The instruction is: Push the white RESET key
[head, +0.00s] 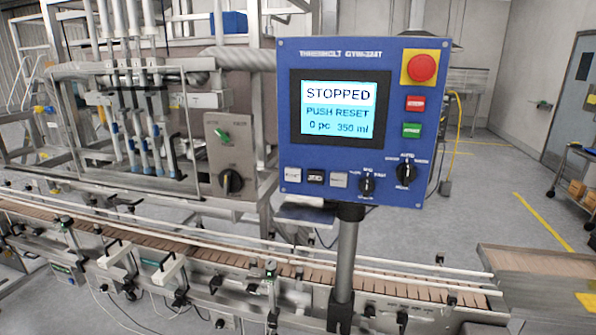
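A blue control panel (280,100) stands on a grey post in the head view. Its screen (339,108) reads STOPPED, PUSH RESET, 0 pc and 350 ml. Below the screen sits a row of small square keys: a whitish key (293,174) at the left, a black key (316,177) in the middle and a light grey key (339,180) at the right. Their lettering is too small to read, so I cannot tell for sure which one is RESET. My gripper is not in view, and nothing covers the keys.
The panel also bears a red mushroom button (422,67), a red key (415,104), a green key (412,130) and two black knobs (367,185) (405,172). A conveyor (190,242) with rails runs below and behind it. A grey switch box (230,155) stands to the left.

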